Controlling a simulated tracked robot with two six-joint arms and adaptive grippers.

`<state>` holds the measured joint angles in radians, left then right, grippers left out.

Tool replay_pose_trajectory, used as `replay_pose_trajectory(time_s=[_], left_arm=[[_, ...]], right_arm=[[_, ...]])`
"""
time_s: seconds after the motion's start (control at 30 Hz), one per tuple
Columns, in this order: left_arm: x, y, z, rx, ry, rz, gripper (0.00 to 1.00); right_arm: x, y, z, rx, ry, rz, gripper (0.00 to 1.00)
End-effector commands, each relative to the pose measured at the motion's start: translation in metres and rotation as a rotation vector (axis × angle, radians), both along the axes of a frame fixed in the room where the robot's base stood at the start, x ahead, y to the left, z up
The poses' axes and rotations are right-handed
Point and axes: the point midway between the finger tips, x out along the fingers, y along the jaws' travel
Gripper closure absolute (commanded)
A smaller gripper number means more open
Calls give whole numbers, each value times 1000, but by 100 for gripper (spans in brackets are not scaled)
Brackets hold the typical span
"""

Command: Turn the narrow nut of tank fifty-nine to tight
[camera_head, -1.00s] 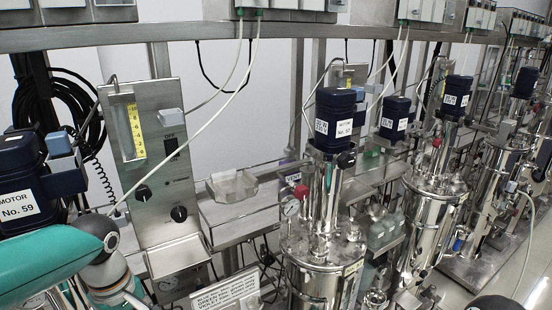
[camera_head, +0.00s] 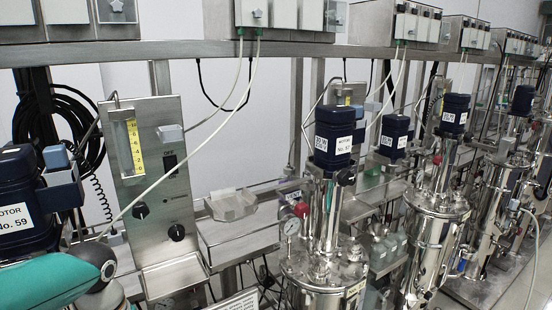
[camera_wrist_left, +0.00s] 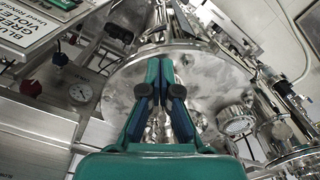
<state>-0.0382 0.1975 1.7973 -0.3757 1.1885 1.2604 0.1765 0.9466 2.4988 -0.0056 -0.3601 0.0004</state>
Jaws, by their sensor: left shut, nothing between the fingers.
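A dark blue motor labelled No. 59 (camera_head: 22,205) stands at the left edge of the head view; the tank under it is out of that picture or hidden. My teal left arm comes in at the lower left in front of it, its gripper outside the head view. In the left wrist view my left gripper (camera_wrist_left: 160,65) is shut and empty, its tips pointing over a round steel tank lid (camera_wrist_left: 205,82). Small steel fittings show between and behind the fingers, partly covered. I cannot tell the narrow nut apart. My right gripper is in neither view.
A steel control panel (camera_head: 160,190) with dials stands right of motor 59. Another tank with a blue motor (camera_head: 334,125) stands further right, more behind it. In the wrist view, a pressure gauge (camera_wrist_left: 80,93) and red knob (camera_wrist_left: 32,88) are left, a round port (camera_wrist_left: 236,122) right.

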Motion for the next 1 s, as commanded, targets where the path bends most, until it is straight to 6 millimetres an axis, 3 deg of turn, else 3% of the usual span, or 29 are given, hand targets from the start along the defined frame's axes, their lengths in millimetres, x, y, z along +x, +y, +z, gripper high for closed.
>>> replay_pose_trajectory(time_s=[1.0], left_arm=[[-16, 11, 1, 5, -3, 2, 100]], right_arm=[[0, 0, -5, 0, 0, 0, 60]])
